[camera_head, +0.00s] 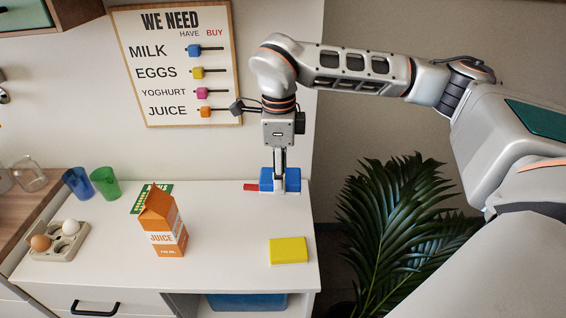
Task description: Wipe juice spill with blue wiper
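A blue block, which looks like the blue wiper (293,180), is at the back right of the white counter (220,240). My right gripper (279,180) points straight down at it. Its fingers overlap the block's middle, and blue shows on both sides. The fingers are seen nearly edge-on, so I cannot tell whether they are shut on it. An orange juice carton (162,222) stands upright at the counter's middle left. I see no clear juice spill on the counter. My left gripper is out of view.
A yellow block (288,250) lies at the front right. A small red piece (250,187) is beside the blue block. A green-and-white card (140,205) lies behind the carton. Blue (77,181) and green (105,183) cups and an egg tray (75,238) are at left. A plant (395,215) stands right.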

